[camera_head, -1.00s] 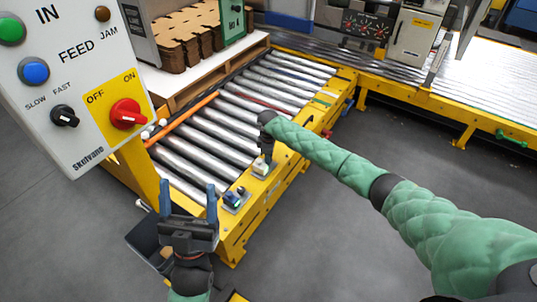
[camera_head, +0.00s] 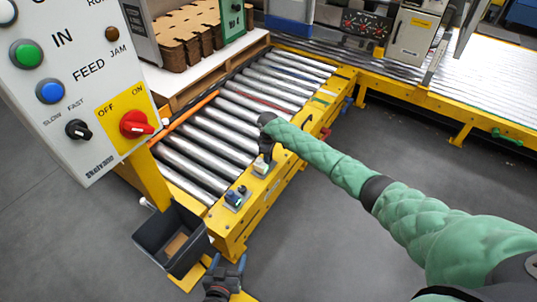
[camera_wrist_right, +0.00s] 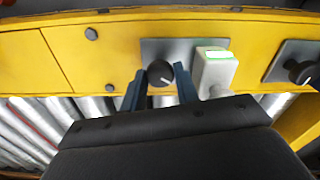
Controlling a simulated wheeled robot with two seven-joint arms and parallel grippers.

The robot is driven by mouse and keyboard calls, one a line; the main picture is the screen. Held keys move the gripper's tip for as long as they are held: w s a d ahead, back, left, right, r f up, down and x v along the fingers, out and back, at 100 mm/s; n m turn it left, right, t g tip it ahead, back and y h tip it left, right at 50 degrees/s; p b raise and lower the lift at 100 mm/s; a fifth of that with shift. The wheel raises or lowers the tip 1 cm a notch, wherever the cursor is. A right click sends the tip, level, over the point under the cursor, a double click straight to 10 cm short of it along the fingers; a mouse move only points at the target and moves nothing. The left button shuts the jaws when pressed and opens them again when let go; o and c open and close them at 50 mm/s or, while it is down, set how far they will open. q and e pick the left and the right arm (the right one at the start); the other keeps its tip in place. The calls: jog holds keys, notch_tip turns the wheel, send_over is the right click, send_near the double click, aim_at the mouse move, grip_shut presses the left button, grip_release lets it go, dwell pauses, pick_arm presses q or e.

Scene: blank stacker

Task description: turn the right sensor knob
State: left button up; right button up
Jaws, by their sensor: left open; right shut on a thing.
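In the right wrist view a black knob (camera_wrist_right: 160,73) with a small white mark sits on a grey plate on the yellow rail. My right gripper (camera_wrist_right: 159,82) is shut on it, one blue finger on each side. A pale sensor (camera_wrist_right: 214,72) with a lit green strip is beside the knob. In the head view my right gripper (camera_head: 267,142) reaches down to the farther sensor on the rail, hiding its knob. The nearer sensor (camera_head: 237,198) stands to its left. My left gripper (camera_head: 229,262) is open and empty at the bottom, below the rail's near end.
A control panel (camera_head: 75,75) with buttons and a red switch stands at left. A dark bin (camera_head: 170,238) hangs beneath it. Rollers (camera_head: 215,135) run behind the rail. A second knob (camera_wrist_right: 304,72) is at the wrist view's right edge. Floor at lower right is clear apart from my arm.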

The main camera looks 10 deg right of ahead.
jog(key=shift+w+r+m+p, duration=0.1)
jog(key=shift+r+m+p, duration=0.1)
jog(key=shift+m+p, duration=0.65)
pick_arm(q)
jog(key=s+a+f+g+y, duration=0.1)
jog(key=s+f+g, duration=0.5)
jog(key=s+f, duration=0.55)
pick_arm(e)
jog(key=shift+p, duration=0.4)
jog(key=shift+r+m+p, duration=0.15)
jog(key=shift+m+p, duration=0.5)
jog(key=shift+p, duration=0.25)
jog(key=m+p, duration=0.3)
jog(key=p, duration=0.1)
jog(key=shift+a+r, duration=0.1)
jog(key=m+p, duration=0.2)
jog(key=m, duration=0.1)
jog(key=m+p, duration=0.1)
jog(key=m, duration=0.1)
jog(key=shift+f+p, duration=0.25)
jog(key=shift+p, duration=0.15)
pick_arm(q)
notch_tip(320, 180, up, 22)
jog(key=w+g, duration=0.1)
jog(key=w, duration=0.1)
jog(key=shift+w+a+g, duration=0.15)
jog(key=shift+g, duration=0.15)
pick_arm(e)
jog(key=shift+f+m, duration=0.1)
jog(key=shift+m, duration=0.2)
